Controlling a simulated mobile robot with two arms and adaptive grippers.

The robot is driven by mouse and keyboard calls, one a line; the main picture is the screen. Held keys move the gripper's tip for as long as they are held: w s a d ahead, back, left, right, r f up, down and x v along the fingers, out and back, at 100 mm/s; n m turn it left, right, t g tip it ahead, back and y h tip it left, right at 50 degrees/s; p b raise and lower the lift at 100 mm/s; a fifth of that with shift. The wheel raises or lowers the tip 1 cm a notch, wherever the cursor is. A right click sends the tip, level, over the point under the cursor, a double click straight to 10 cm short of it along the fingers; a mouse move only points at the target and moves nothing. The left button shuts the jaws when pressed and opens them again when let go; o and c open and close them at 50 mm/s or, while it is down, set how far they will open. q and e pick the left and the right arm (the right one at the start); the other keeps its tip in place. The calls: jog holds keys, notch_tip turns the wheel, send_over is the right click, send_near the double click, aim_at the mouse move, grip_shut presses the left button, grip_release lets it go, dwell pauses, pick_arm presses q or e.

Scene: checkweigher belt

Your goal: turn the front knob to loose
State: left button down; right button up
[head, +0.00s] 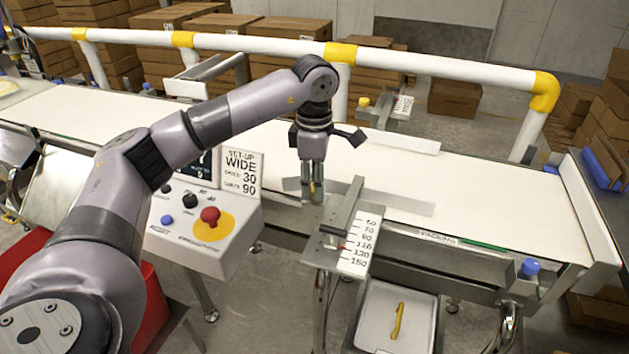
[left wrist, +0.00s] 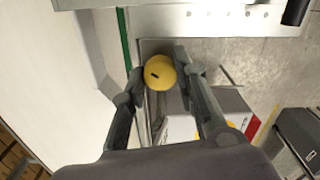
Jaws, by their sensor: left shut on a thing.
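The front knob (left wrist: 160,73) is a round yellow knob with a dark mark on its face, seen between the fingers in the left wrist view. In the head view only a sliver of yellow shows, the rest hidden by the fingers. My left gripper (head: 313,194) points down at the near edge of the belt and is shut on the knob; its fingers (left wrist: 161,75) sit on either side of it. The front guide's scale plate (head: 356,245), with a red pointer, lies just right of the gripper. My right gripper is not in view.
The white belt (head: 480,203) runs across behind the gripper. A control box (head: 190,240) with a red stop button (head: 210,216) stands left of it. A back knob (head: 363,102) is beyond the belt. A tray (head: 430,312) holding a yellow item sits below.

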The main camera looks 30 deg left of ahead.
pick_arm(q)
jog(key=n, duration=0.6)
jog(key=shift+p, duration=0.4)
jog(key=n, duration=0.6)
jog(key=shift+n+p, duration=0.3)
jog(key=shift+p, duration=0.1)
jog(key=c, duration=1.2)
grip_release()
jog(key=shift+c, duration=0.2)
jog(key=shift+r, duration=0.1)
notch_tip(320, 180, up, 12)
